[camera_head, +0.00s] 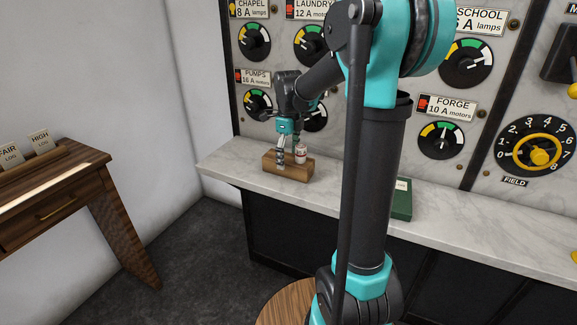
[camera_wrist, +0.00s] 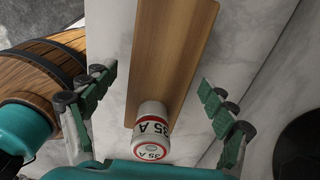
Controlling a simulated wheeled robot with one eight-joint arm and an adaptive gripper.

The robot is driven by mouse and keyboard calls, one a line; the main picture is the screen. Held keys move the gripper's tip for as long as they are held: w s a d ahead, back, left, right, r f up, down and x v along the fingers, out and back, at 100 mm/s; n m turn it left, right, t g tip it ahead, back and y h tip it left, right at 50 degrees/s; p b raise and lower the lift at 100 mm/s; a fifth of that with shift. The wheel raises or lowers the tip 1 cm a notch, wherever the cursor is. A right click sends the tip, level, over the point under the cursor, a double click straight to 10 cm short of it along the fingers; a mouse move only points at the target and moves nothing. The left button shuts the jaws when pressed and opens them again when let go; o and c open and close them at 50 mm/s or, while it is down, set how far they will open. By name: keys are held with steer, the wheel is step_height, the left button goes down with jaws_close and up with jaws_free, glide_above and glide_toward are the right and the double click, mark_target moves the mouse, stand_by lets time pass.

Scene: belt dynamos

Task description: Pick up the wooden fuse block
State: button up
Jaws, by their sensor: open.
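The wooden fuse block (camera_head: 290,171) lies on the marble ledge, below the panel's left part. In the wrist view it is a long plain wooden bar (camera_wrist: 174,45). A white fuse with a red band, marked 35 A, stands at the block's near end in the wrist view (camera_wrist: 152,120) and also shows in the head view (camera_head: 300,154). My gripper (camera_head: 290,154) is at the block, pointing down. In the wrist view my gripper's fingers (camera_wrist: 158,98) are spread, one on each side of the block, with gaps visible. Their exact height against the block is unclear.
The marble ledge (camera_head: 457,213) runs along the gauge panel (camera_head: 437,85), which stands close behind my gripper. A green box or book (camera_head: 401,200) lies on the ledge to the right, partly behind my arm. A wooden desk (camera_head: 60,190) stands at left.

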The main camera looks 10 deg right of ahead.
steer(key=shift+f, duration=1.45)
steer(key=c, duration=1.8)
steer(key=shift+r, duration=0.15)
